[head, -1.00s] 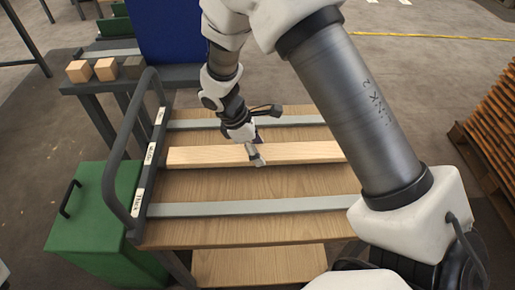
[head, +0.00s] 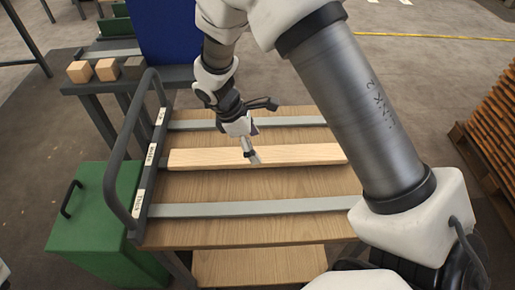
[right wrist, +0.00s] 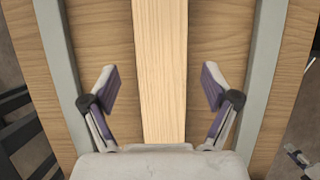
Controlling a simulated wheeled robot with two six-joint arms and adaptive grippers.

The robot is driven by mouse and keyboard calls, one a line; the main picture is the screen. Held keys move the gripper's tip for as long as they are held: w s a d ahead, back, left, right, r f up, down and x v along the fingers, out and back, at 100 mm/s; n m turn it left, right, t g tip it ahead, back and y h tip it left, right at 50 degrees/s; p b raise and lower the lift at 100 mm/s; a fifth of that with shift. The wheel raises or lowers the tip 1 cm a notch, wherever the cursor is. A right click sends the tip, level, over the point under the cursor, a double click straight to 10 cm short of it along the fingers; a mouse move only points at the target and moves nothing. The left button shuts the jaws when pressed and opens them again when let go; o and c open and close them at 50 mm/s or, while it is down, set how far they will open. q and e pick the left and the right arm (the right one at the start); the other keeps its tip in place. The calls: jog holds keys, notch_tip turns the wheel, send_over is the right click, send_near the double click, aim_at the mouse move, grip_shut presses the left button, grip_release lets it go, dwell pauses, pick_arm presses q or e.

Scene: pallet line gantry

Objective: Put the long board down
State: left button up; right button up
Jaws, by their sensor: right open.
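The long board (head: 297,154) is pale wood and lies flat across the top of a wooden cart (head: 260,185), between two grey metal strips. My right gripper (head: 252,150) is above the board, near its middle. In the right wrist view the right gripper (right wrist: 160,92) is open, with one purple-padded finger on each side of the board (right wrist: 160,50) and a gap to each edge. The board's right end is hidden behind my arm in the head view.
The grey strips (head: 250,208) run along the cart top. A grey handle rail (head: 112,170) stands at the cart's left end, beside a green bin (head: 95,225). Several small blocks (head: 106,70) sit on a bench at the back left. Stacked brown boards (head: 495,120) stand at right.

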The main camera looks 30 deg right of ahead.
jog(key=v, duration=0.9)
jog(key=shift+r+p, duration=0.2)
jog(key=shift+p, duration=0.2)
jog(key=shift+f, duration=0.1)
